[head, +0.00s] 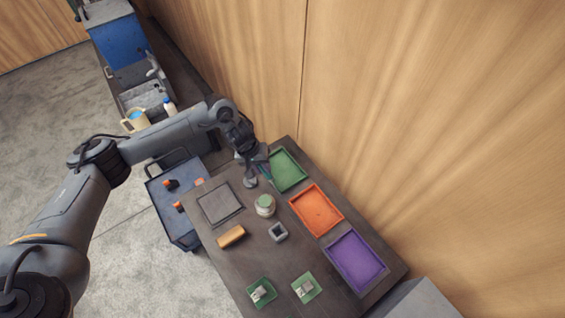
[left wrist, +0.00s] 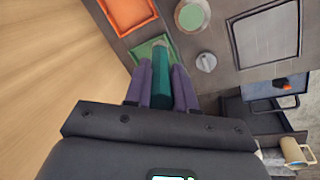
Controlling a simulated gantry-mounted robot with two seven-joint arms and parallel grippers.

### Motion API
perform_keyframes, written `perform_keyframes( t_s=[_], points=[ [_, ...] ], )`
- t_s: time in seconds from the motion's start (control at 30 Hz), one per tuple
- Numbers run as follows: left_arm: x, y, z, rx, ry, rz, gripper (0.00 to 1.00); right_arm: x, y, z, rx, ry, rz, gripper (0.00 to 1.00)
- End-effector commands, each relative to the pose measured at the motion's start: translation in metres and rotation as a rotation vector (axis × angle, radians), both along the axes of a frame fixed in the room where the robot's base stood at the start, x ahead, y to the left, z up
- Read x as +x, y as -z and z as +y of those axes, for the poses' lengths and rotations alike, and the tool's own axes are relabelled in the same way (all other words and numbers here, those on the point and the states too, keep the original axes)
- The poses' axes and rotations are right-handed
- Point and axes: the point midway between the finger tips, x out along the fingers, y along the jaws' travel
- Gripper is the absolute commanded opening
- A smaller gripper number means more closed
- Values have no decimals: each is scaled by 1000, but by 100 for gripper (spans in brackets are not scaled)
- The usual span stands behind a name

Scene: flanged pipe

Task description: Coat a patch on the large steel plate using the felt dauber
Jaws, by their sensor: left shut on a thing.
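The large steel plate (head: 220,203) lies flat on the dark table, left of the jar. It also shows in the left wrist view (left wrist: 266,36). My left gripper (head: 262,168) is above the table beside the green tray, away from the plate. In the left wrist view its two purple fingers are shut on a teal stick-like thing (left wrist: 161,76), which looks like the felt dauber's handle; its far end is hard to make out. A round jar with a green top (head: 265,204) stands right of the plate. My right gripper is not in view.
A green tray (head: 287,170), an orange tray (head: 316,209) and a purple tray (head: 355,261) line the wall side. A grey knob-like thing (left wrist: 205,62), an orange block (head: 231,236), a grey square piece (head: 278,232) and two small green trays with metal parts share the table.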

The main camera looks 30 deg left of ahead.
Motion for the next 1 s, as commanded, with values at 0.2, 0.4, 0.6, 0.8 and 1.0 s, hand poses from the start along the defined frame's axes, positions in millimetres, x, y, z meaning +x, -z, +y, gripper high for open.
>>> perform_keyframes(
  t_s=[0.2,0.4,0.6,0.8,1.0],
  points=[
    [-31,41,16,-26,-26,-17,0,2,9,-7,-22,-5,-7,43],
    [-41,54,17,-43,-27,-33,0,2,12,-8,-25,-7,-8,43],
    [-41,60,16,-52,-26,-40,0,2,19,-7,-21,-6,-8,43],
    [-42,72,16,-51,-26,-40,0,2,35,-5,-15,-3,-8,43],
    [-41,87,17,-50,-26,-40,0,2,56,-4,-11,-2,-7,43]
  ],
)
